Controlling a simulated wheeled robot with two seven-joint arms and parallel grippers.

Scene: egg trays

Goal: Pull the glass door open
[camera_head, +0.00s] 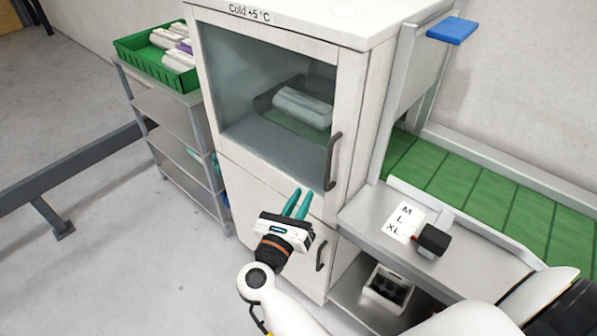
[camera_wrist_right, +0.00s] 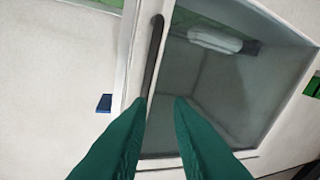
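The glass door (camera_head: 262,90) is on the upper part of a white cabinet marked "Cold +5 °C" and looks closed in the head view. Its dark upright handle (camera_head: 333,162) is on the door's right side. In the right wrist view the handle (camera_wrist_right: 153,55) stands just ahead of my fingers, its lower end near the left fingertip. My right gripper (camera_head: 298,204) is open and empty, below and left of the handle in the head view. Its green fingers (camera_wrist_right: 160,100) are apart, in front of the glass (camera_wrist_right: 215,95). My left gripper is out of view.
A grey carton (camera_head: 303,107) lies behind the glass. A lower cabinet door has its own handle (camera_head: 320,254). A metal shelf (camera_head: 185,130) with a green crate (camera_head: 135,52) stands left; a worktop with a size card (camera_head: 401,222) and a green conveyor (camera_head: 480,185) lie right.

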